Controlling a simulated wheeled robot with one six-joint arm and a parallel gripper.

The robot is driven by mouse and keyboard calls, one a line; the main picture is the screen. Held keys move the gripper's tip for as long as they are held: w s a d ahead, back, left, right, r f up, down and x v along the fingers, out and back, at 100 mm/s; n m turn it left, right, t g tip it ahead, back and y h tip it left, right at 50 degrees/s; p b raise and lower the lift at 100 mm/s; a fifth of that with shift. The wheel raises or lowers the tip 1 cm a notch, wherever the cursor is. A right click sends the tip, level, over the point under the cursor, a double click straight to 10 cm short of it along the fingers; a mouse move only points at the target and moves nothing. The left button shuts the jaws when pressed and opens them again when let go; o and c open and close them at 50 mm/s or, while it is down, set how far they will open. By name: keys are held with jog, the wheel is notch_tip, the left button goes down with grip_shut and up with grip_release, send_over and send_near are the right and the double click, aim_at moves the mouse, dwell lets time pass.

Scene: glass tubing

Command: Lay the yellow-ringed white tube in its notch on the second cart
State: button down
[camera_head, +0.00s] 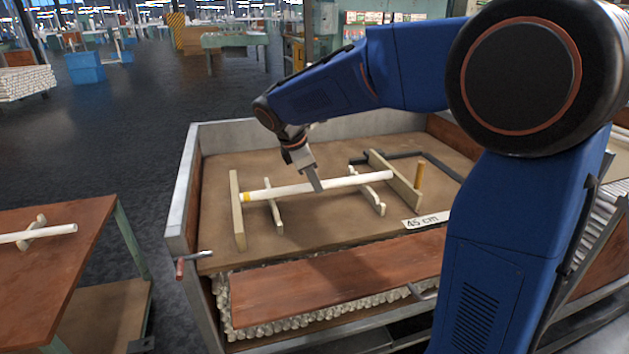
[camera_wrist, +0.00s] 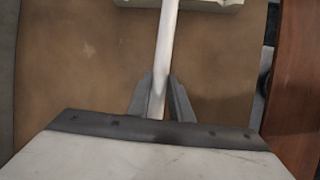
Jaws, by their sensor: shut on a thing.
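A white tube (camera_head: 342,183) with a yellow ring (camera_head: 246,197) near its left end lies over two pale notched supports (camera_head: 274,208) on the brown board of the large cart, between two upright end boards. My gripper (camera_head: 316,185) is shut on the tube near its middle. The wrist view shows the tube (camera_wrist: 166,45) running up from between my two fingers (camera_wrist: 159,100). I cannot tell whether the tube touches the supports. Another cart (camera_head: 55,260) at the lower left carries a white tube (camera_head: 60,230) on a notched support.
The large cart has raised metal walls (camera_head: 180,190) and a clamp handle (camera_head: 193,261) at its left front corner. A sign reading 45 cm (camera_head: 425,220) and an amber peg (camera_head: 419,173) are at the right. A reddish plank (camera_head: 340,280) lies along the front.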

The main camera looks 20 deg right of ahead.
jog(key=shift+f, duration=0.55)
jog(key=c, duration=1.6)
grip_release()
jog(key=shift+r, duration=0.55)
jog(key=v, duration=1.2)
jog(key=shift+r, duration=0.1)
